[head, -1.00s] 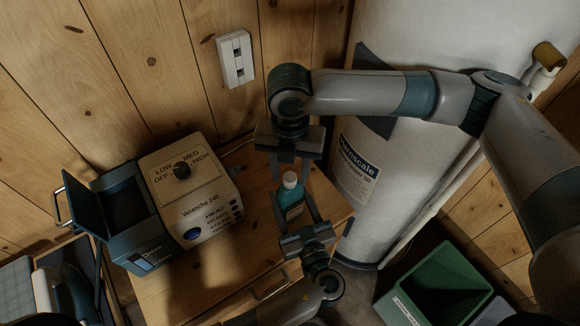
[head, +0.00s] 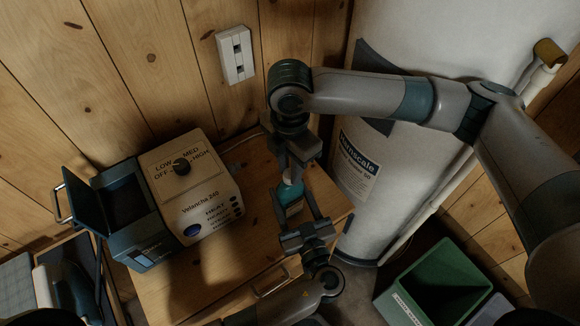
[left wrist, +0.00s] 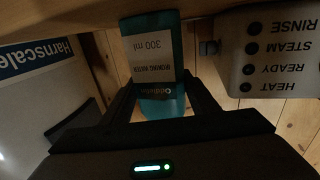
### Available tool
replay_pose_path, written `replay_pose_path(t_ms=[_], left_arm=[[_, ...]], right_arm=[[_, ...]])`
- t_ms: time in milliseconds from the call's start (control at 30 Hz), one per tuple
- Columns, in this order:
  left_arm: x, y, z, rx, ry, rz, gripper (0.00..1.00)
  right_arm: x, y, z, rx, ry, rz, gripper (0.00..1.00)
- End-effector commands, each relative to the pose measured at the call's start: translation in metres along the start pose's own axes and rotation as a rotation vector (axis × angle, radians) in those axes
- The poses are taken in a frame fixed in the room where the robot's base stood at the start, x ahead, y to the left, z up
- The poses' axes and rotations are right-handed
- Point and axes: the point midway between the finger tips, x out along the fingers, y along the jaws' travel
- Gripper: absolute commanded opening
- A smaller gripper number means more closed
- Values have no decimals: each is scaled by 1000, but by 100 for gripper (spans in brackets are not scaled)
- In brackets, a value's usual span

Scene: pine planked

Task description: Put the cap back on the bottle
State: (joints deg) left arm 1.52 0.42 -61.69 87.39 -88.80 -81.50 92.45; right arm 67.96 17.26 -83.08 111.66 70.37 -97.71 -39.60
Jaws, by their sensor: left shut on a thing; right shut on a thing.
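The teal bottle (head: 291,196) stands upright near the right side of the wooden cabinet top. My left gripper (head: 296,207) comes in from the front and is shut on the bottle's sides. In the left wrist view the bottle (left wrist: 152,45) shows upside down, with its ironing water label between the fingers. My right gripper (head: 290,170) is directly above, pointing down, shut on the white cap (head: 288,181) at the bottle's top. The fingers hide most of the cap, so I cannot tell how it is seated on the neck.
A cream and blue steam station (head: 190,190) with a dial stands left of the bottle. A white tank (head: 400,200) rises close on the right. A green bin (head: 432,280) is at lower right. A wall socket (head: 235,55) is behind.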

Motion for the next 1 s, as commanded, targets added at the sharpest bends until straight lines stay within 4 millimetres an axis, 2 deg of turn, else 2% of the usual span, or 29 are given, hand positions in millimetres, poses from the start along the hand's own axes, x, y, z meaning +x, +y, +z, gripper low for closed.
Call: replay_pose_path(t_ms=[800, 967, 1000], left_arm=[[0, 0, 0, 0, 0, 0, 0], [0, 0, 0, 0, 0, 0, 0], [0, 0, 0, 0, 0, 0, 0]], right_arm=[[1, 0, -1, 1300, 1, 0, 0], [1, 0, 0, 1298, 0, 1, 0], [1, 0, 0, 1297, 0, 1, 34]])
